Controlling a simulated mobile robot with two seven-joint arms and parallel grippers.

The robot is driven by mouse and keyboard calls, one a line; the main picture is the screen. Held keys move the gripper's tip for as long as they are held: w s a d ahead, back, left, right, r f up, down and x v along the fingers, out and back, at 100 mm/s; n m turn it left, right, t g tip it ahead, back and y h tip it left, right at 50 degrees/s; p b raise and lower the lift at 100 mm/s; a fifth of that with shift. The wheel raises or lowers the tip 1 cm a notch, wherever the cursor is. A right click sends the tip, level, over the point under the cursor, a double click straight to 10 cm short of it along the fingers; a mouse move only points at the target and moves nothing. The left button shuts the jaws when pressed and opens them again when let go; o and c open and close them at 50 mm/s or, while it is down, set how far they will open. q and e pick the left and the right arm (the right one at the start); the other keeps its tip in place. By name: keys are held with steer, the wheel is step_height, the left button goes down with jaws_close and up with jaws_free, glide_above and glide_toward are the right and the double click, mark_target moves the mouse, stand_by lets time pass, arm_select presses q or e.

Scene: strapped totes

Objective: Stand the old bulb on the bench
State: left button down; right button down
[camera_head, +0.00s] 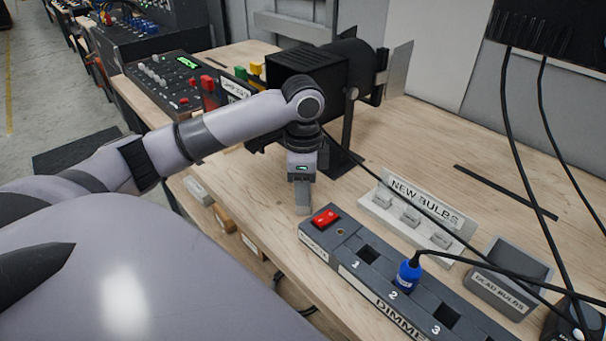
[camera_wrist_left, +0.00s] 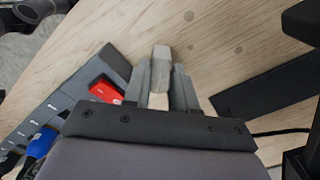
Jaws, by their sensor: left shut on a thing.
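My left gripper (camera_head: 303,205) points down over the bench (camera_head: 425,125), between the black lamp and the strip with the red switch. In the left wrist view the gripper (camera_wrist_left: 162,88) is shut on a small grey block-like piece, the old bulb (camera_wrist_left: 161,57). The bulb's end sticks out past the fingertips, with bare wood around it. Its lower end is close to the bench; I cannot tell whether it touches. In the head view the fingers mostly hide the bulb. My right gripper is not in view.
A black lamp (camera_head: 310,68) stands behind the gripper. The dimmer strip (camera_head: 370,268) has a red switch (camera_head: 325,217) and a blue plug (camera_head: 408,275) in socket 2. The new bulbs holder (camera_head: 425,222) and dead bulbs bin (camera_head: 507,285) are to the right. Cables cross the right side.

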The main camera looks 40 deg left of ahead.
arm_select(q)
steer(key=shift+f, duration=0.1)
steer(key=c, duration=0.9)
jaws_free()
step_height(320, 180, up, 12)
stand_by(0.6)
